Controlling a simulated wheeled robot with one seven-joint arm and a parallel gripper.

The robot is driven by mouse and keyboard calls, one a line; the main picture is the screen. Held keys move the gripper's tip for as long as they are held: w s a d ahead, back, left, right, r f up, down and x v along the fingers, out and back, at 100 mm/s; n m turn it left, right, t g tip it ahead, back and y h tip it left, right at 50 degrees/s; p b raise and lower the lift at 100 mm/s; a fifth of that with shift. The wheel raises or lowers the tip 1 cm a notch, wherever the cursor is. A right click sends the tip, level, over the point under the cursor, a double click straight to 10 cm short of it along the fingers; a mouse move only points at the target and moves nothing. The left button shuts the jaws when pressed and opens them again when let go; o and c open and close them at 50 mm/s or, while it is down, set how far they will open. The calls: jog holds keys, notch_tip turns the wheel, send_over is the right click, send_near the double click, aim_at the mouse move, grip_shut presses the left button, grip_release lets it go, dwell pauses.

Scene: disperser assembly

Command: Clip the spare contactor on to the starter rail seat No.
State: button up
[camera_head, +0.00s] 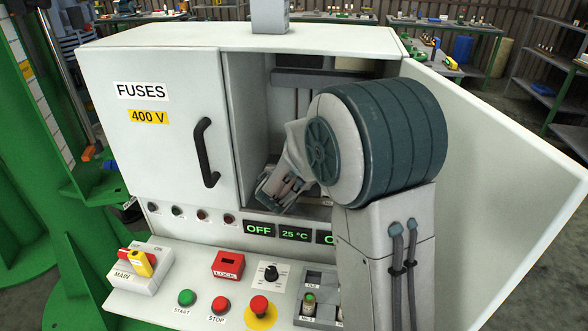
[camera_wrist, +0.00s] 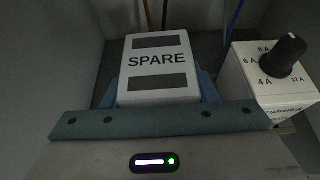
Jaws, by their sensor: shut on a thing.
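The spare contactor, a white block marked SPARE with two dark bands (camera_wrist: 158,68), shows at the upper middle of the wrist view. My gripper (camera_wrist: 160,90) is shut on it, with a blue finger at each side. In the head view my gripper (camera_head: 277,192) is inside the open cabinet bay, low and left of centre. There my arm hides much of the bay, and I cannot make out the contactor. The starter rail seat cannot be told in either view.
A white block with a black dial (camera_wrist: 283,57) stands close on the right in the wrist view. Thin wires (camera_wrist: 235,18) run behind. The FUSES door (camera_head: 150,155) is shut at left, and an open door panel (camera_head: 495,170) is at right. A control panel (camera_head: 200,275) lies below.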

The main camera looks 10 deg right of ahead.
jog(key=shift+f+b, duration=1.1)
jog(key=shift+b, duration=0.05)
jog(key=o, duration=1.3)
jog(key=p+v, duration=0.1)
jog(key=v, duration=1.3)
jog(key=shift+w+a, duration=0.1)
